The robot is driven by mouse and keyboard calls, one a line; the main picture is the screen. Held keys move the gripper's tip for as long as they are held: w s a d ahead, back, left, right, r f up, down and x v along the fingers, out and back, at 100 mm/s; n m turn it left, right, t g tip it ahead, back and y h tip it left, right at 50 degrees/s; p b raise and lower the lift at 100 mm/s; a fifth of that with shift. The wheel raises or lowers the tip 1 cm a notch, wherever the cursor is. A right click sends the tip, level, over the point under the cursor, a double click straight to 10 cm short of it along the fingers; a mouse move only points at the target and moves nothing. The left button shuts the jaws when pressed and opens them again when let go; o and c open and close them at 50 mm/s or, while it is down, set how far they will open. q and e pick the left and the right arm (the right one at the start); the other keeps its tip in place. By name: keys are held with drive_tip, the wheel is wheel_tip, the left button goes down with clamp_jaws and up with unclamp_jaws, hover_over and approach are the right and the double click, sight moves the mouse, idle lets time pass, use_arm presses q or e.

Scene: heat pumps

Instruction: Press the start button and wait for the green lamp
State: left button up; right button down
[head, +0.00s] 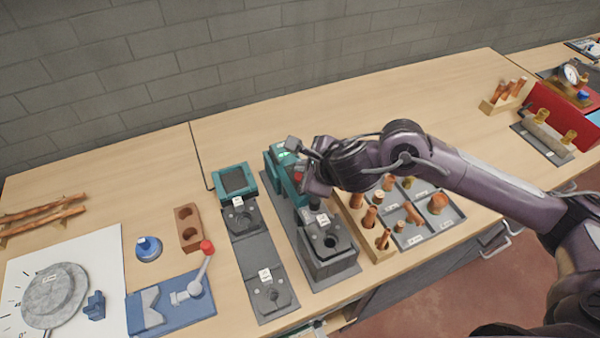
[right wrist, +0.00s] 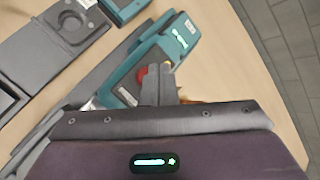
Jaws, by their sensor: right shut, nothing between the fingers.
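A teal-and-grey machine (head: 277,172) stands at the middle of the bench, with a dark clamp block (head: 328,240) in front of it. A red button (head: 298,177) is on its panel; it also shows in the right wrist view (right wrist: 141,75). A pale green lit strip (right wrist: 180,38) glows on the machine's top; a green glow (head: 287,156) shows there in the head view. My right gripper (right wrist: 168,68) is shut and empty, its fingertips over the panel beside the red button. I cannot tell whether they touch; the start button is not clearly visible. My left gripper is out of view.
A second teal unit (head: 236,181) with grey plates stands to the left. A wooden rack (head: 372,245) and a grey tray (head: 415,238) of copper fittings lie close on the right. A blue fixture (head: 165,305) with a red-knobbed lever is at front left. The bench's back is clear.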

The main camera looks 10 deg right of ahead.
wheel_tip(320, 180, up, 5)
drive_tip(key=p, duration=0.4)
drive_tip(key=shift+r, duration=0.1)
idle(0.7)
